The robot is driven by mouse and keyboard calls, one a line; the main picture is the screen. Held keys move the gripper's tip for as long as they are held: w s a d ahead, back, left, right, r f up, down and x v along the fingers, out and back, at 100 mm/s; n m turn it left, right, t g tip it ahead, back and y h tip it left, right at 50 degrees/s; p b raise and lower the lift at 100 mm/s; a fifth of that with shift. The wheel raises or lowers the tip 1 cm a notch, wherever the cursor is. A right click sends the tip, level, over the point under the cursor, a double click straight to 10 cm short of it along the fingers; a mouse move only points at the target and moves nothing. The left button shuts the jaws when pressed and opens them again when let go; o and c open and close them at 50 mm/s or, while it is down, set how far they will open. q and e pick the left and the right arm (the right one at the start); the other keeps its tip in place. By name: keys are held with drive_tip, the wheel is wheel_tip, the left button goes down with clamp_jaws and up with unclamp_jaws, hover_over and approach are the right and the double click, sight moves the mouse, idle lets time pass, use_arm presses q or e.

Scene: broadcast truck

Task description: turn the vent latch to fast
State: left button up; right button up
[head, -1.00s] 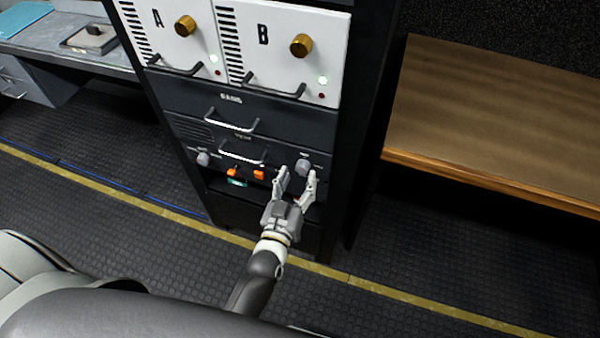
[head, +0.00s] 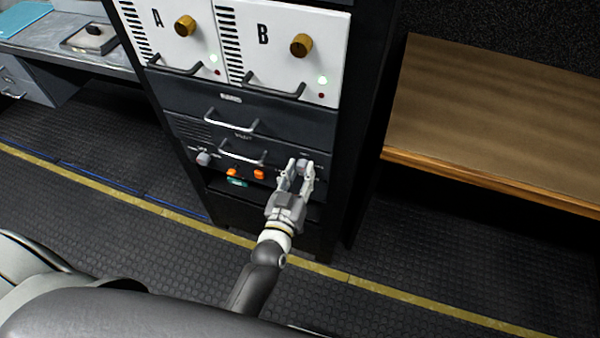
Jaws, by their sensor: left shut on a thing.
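The lower dark panel of the rack (head: 280,158) carries a grey knob (head: 302,163) at its right end, which I take to be the vent latch. My left gripper (head: 299,170) is shut on this knob, with one finger on each side. The fingers hide part of the knob and the small lettering around it, so I cannot read its setting. A second grey knob (head: 204,159) sits at the left end of the same panel. My right gripper is not in view.
Above are another handle (head: 232,121) and white units A (head: 172,30) and B (head: 285,60) with brass knobs. A wooden bench (head: 480,120) stands at the right.

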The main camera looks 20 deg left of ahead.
use_arm(q)
drive_tip(key=shift+r+n+p, duration=0.2)
drive_tip(key=shift+n+p, duration=0.35)
drive_tip(key=shift+n, duration=0.15)
drive_tip(key=shift+n+p, duration=0.35)
drive_tip(key=shift+n, duration=0.25)
drive_tip(key=n, duration=0.2)
drive_tip(key=shift+f+n+p, duration=0.15)
drive_tip(key=shift+n+p, duration=0.15)
drive_tip(key=o, duration=1)
